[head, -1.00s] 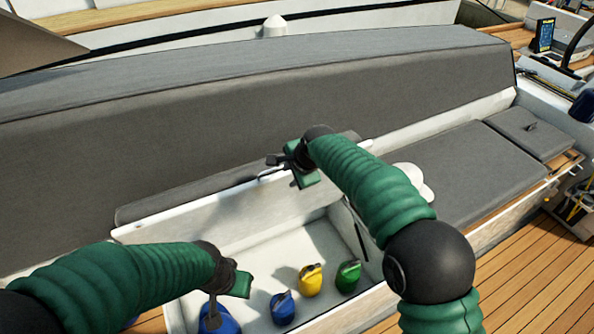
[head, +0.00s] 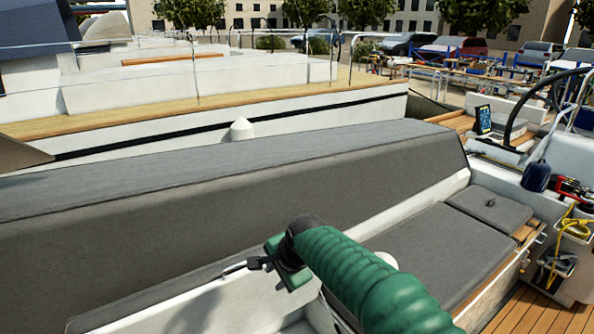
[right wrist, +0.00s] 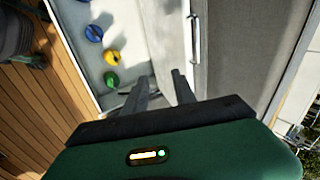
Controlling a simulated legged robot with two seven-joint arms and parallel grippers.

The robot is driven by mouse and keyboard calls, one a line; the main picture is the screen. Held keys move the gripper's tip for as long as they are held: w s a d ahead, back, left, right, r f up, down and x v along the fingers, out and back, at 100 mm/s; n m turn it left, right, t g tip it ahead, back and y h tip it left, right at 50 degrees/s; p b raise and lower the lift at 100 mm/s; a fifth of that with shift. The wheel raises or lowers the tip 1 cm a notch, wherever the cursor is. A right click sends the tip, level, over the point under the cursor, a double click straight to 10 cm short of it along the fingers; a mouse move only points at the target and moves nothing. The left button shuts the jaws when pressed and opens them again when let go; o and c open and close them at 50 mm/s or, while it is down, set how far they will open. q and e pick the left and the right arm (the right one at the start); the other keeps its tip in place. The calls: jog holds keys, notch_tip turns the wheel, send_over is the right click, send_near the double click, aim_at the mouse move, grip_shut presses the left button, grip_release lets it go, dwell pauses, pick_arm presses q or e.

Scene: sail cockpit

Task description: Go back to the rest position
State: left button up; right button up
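My right gripper (head: 262,264) is at the raised white locker lid (head: 215,300), close to its top edge in the head view. In the right wrist view its two dark fingers (right wrist: 163,86) stand apart, with nothing seen held between them. Whether a finger touches the lid is not clear. The lid also shows in the right wrist view (right wrist: 165,35), with a metal handle (right wrist: 194,40) along its edge. My left gripper is in neither view.
The open locker holds a blue (right wrist: 93,33), a yellow (right wrist: 112,57) and a green bottle-like item (right wrist: 111,79). A long grey backrest (head: 230,205) lies behind the lid. Grey seat cushions (head: 440,250) are at right. Wood decking (right wrist: 45,100) borders the locker.

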jog(key=s+d+f+n+g+h, duration=0.1)
jog(key=s+d+f+n, duration=0.4)
jog(key=s+d, duration=0.8)
jog(key=s+d+f+n+g+h, duration=0.1)
jog(key=s+d+f+n, duration=0.4)
jog(key=s+d+f, duration=0.5)
jog(key=s+d+h, duration=0.1)
jog(key=s+d, duration=0.2)
jog(key=d, duration=0.1)
jog(key=shift+f+g, duration=0.3)
jog(key=shift+f, duration=0.1)
